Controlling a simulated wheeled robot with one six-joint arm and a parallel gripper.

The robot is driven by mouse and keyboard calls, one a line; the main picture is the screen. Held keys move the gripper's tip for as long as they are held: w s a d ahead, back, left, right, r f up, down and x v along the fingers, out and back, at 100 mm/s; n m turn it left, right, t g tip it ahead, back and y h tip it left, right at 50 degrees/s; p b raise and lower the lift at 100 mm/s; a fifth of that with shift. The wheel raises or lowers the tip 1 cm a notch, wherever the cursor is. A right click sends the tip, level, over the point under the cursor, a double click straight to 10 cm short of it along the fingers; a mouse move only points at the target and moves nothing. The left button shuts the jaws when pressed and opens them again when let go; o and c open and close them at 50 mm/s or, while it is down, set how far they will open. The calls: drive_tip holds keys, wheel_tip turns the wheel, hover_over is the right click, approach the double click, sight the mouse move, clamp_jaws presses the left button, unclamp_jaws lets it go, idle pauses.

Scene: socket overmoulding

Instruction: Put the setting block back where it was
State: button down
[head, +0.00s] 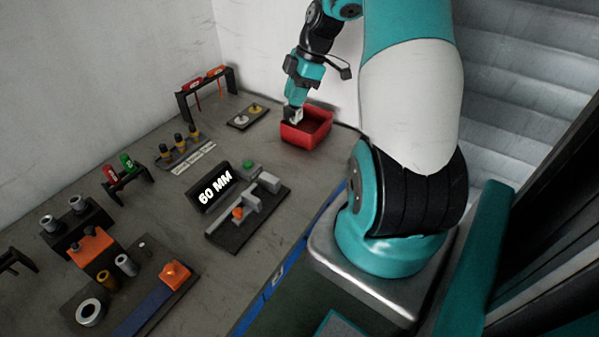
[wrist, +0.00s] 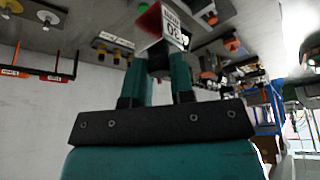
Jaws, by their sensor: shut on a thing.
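A gauge on a dark plate (head: 250,232) stands mid-bench beside a 60 MM display (head: 214,189). A tray with two discs (head: 248,117) lies left of the bin. Behind are a labelled strip of posts (head: 187,158) and a black tag rack (head: 183,107).

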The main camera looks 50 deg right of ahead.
drive_tip(key=shift+s+d+r+n, duration=0.3)
drive_tip(key=shift+s+d, duration=0.15)
drive_tip(key=shift+d, duration=0.05)
drive_tip(key=shift+s+f, duration=0.15)
drive_tip(key=shift+f, duration=0.2)
wheel_tip(320, 180, down, 19)
drive_tip(key=p, duration=0.4)
drive_tip(key=shift+f, duration=0.1)
drive_tip(key=c, duration=1)
unclamp_jaws()
